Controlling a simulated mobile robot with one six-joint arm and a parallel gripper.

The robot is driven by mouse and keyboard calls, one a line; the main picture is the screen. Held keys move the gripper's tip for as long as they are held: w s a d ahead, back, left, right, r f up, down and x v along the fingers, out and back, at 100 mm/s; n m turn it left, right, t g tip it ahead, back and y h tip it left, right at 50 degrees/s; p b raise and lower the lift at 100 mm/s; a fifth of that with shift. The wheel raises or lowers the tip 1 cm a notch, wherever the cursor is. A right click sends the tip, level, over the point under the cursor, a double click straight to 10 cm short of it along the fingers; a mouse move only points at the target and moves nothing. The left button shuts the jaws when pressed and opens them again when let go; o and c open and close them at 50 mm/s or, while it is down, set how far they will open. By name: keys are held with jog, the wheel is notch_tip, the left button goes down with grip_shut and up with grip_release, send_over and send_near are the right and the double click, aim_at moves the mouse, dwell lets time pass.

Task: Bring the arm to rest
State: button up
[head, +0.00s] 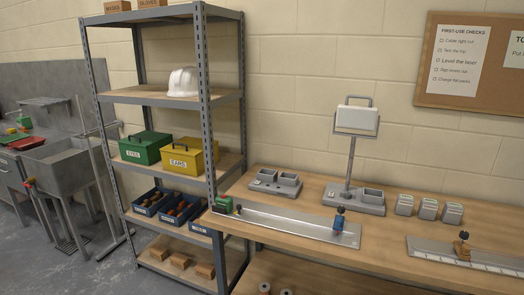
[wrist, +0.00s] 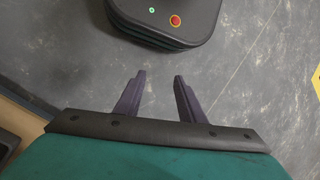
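In the wrist view my gripper (wrist: 158,78) points down over the grey floor. Its two dark fingers stand apart with nothing between them, so it is open and empty. The rounded black body with a red button at the top of the wrist view looks like my own base. My arm and gripper do not show in the head view.
A wooden workbench (head: 290,187) stands at the right with a metal plate (head: 285,222) and a lamp-like stand (head: 357,120). A grey shelf unit (head: 205,110) holds a green box (head: 140,150) and a yellow box (head: 182,160). A sink (head: 65,155) is at the left. Floor shows at lower left.

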jog(key=s+a+f+m+h, duration=0.1)
jog(key=s+f, duration=0.3)
jog(key=s, duration=0.4)
jog(key=s+a+f+m+g+h, duration=0.1)
jog(key=s+a+f, duration=0.1)
jog(key=s+f, duration=0.3)
jog(key=shift+s+a, duration=0.35)
jog(key=shift+s, duration=1.1)
jog(key=shift+f, duration=0.1)
